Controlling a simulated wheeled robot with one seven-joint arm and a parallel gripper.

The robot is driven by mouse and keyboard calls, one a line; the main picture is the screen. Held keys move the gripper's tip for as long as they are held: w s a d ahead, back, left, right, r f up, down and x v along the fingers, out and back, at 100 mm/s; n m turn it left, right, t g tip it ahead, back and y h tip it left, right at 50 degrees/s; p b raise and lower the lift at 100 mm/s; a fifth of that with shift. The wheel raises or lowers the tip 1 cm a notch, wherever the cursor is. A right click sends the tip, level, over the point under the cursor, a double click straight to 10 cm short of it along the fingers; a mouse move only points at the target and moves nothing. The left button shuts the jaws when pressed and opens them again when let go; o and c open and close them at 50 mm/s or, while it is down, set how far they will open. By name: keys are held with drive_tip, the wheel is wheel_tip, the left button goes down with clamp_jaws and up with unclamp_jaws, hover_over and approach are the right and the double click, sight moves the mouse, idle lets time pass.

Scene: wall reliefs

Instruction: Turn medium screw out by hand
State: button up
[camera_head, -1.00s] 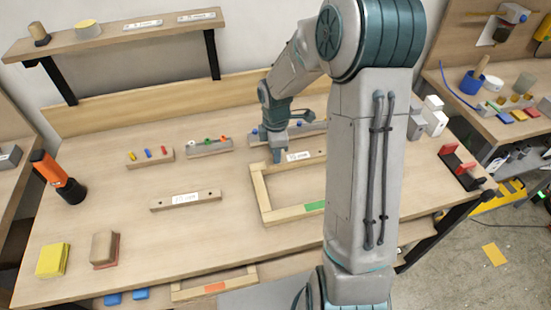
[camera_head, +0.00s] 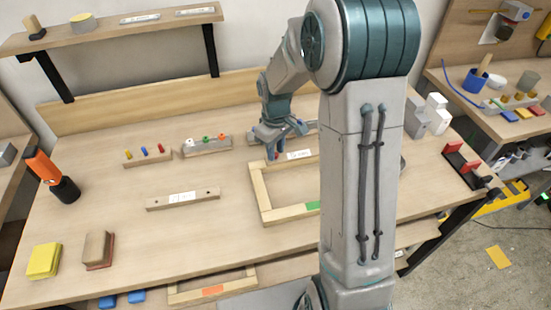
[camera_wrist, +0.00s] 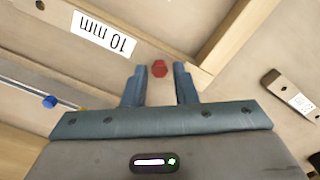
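A red hexagonal screw head (camera_wrist: 159,68) shows in the wrist view, at the end of a wooden rail of the rectangular frame (camera_head: 262,195). A white label (camera_wrist: 103,33) reading "10 mm" is on the same rail; it also shows in the head view (camera_head: 299,155). My gripper (camera_wrist: 160,75) is open, its two blue-grey fingers on either side of the red head with gaps visible. In the head view my gripper (camera_head: 272,155) is low over the frame's far left corner. Whether the fingers touch the rail, and how far the screw sticks out, I cannot tell.
Blocks with coloured pegs (camera_head: 147,157) and (camera_head: 207,146) stand left of my gripper. A labelled wooden bar (camera_head: 183,199) lies nearer. A strip with a blue knob (camera_wrist: 50,101) lies close behind my gripper.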

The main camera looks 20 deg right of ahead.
drive_tip(key=m, duration=0.5)
drive_tip(key=shift+b, duration=0.4)
drive_tip(key=m, duration=0.5)
drive_tip(key=shift+m, duration=0.3)
clamp_jaws()
drive_tip(key=n, duration=0.3)
drive_tip(key=shift+n, duration=1.2)
drive_tip(key=n, duration=0.2)
drive_tip(key=shift+n, duration=1.6)
